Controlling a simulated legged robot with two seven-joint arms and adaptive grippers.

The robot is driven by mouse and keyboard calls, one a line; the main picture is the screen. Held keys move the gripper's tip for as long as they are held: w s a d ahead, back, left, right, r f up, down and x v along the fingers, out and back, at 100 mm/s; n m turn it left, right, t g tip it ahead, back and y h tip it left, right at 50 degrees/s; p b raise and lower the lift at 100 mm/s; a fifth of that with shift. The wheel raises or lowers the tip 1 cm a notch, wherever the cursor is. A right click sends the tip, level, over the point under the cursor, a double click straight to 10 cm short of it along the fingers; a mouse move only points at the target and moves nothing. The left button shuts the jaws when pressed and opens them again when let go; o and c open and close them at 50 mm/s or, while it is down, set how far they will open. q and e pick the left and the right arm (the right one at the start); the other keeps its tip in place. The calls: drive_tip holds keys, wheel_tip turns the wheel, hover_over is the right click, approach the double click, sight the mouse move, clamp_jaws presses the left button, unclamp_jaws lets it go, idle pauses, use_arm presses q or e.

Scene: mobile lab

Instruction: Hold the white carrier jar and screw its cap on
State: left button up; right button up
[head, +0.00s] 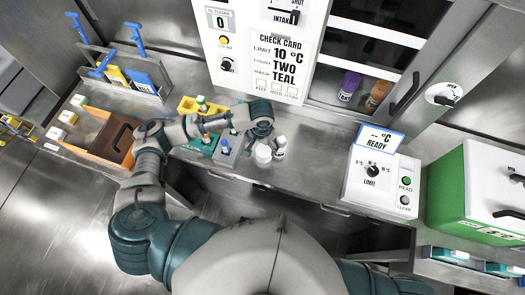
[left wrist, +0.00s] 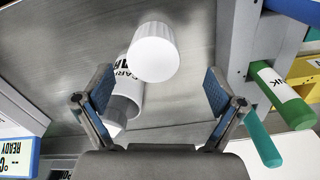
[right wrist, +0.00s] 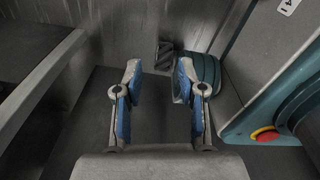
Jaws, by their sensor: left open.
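The white carrier jar (head: 280,145) stands on the steel bench, its lettered side and grey band showing in the left wrist view (left wrist: 126,92). A white ribbed cap (head: 263,155) is beside it, nearer my body; in the left wrist view the cap (left wrist: 154,52) partly covers the jar. My left gripper (left wrist: 158,78) is open above them, with jar and cap showing between its fingers and neither clearly gripped. In the head view its fingers are hard to make out behind my wrist. My right gripper (right wrist: 159,72) is open and empty, low beside my body, away from the bench.
A grey rack (head: 228,152) with tubes stands left of the jar; a green-capped tube (left wrist: 290,112) is close to my left gripper's right finger. An orange-brown bin (head: 112,138) is further left. A white READY device (head: 380,180) stands right, with bare bench before it.

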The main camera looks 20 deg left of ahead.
sight(264, 150)
use_arm(q)
drive_tip(key=shift+d, duration=0.5)
drive_tip(key=shift+d+f, duration=0.1)
drive_tip(key=shift+f, duration=0.25)
wheel_tip(264, 150, down, 4)
drive_tip(key=shift+w+r, duration=0.15)
drive_tip(key=shift+a+f+b, duration=0.25)
drive_tip(key=shift+b, duration=0.05)
drive_tip(key=shift+a+f, duration=0.1)
drive_tip(key=shift+d, duration=0.2)
drive_tip(key=shift+c, duration=1.2)
drive_tip(key=shift+d, duration=0.1)
drive_tip(key=c, duration=0.7)
use_arm(e)
drive_tip(key=shift+w+d+f, duration=0.25)
drive_tip(key=shift+w+d, duration=0.05)
drive_tip(key=shift+w, duration=0.05)
